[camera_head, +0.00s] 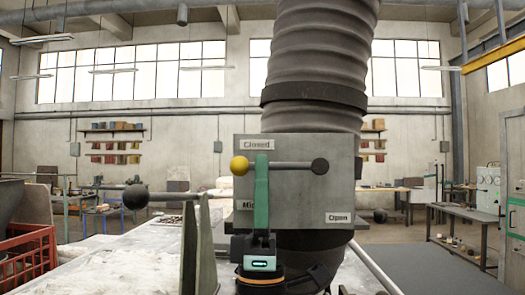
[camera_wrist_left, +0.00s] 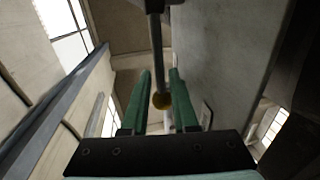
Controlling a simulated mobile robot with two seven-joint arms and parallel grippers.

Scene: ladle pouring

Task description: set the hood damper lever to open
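The damper lever is a thin grey rod (camera_head: 288,165) with a yellow ball knob (camera_head: 239,166). It runs level to the left from a dark round hub (camera_head: 320,166) on the grey damper box (camera_head: 335,190). The box carries a "Closed" label (camera_head: 257,145) at the top, an "Open" label (camera_head: 339,217) at lower right and a partly hidden "Mi..." label. My left gripper (camera_head: 262,160) is upright at the rod, just right of the knob. In the left wrist view its green fingers (camera_wrist_left: 160,75) stand apart on both sides of the knob (camera_wrist_left: 162,101) and rod. My right gripper is out of view.
A ribbed duct (camera_head: 318,60) rises behind the box. At left, a rod with a dark ball (camera_head: 135,197) sticks out from a grey-green upright (camera_head: 195,245). A red crate (camera_head: 28,255) stands at far left. A workbench (camera_head: 465,215) is at right.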

